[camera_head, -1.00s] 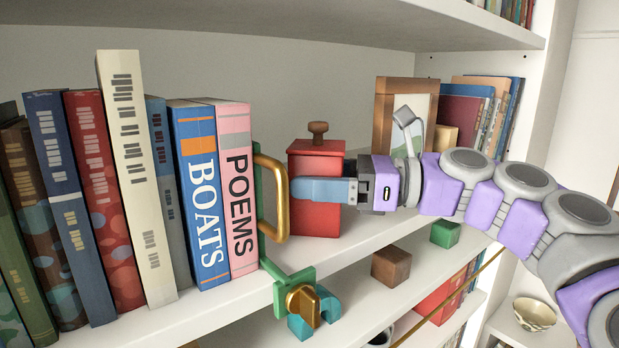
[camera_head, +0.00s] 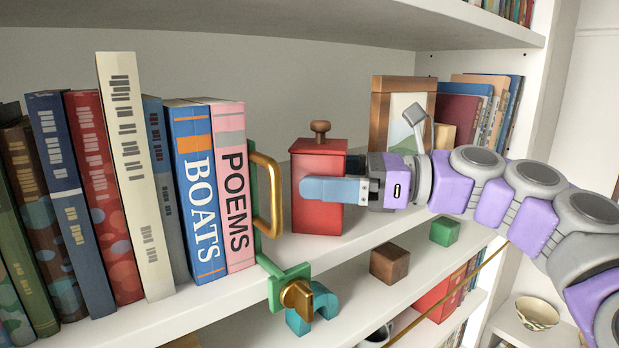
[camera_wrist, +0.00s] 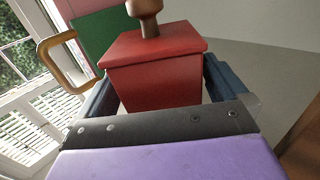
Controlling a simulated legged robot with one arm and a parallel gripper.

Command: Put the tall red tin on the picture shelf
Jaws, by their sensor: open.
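The tall red tin (camera_head: 319,212), a square box with a lid and a brown knob, stands upright on the white shelf, right of the books. My gripper (camera_head: 325,190) reaches in from the right at about the tin's mid-height. In the wrist view the tin (camera_wrist: 155,75) lies between the two blue fingers of my gripper (camera_wrist: 158,85), one on each side. The fingers are open; whether either touches the tin I cannot tell. The picture shelf may be the white shelf (camera_head: 385,232) holding a framed picture (camera_head: 385,110); my gripper partly hides the frame.
A green bookend with a gold handle (camera_head: 270,200) stands left of the tin, against the POEMS book (camera_head: 237,190). Brown (camera_head: 389,264) and green (camera_head: 445,231) blocks sit on the shelf below.

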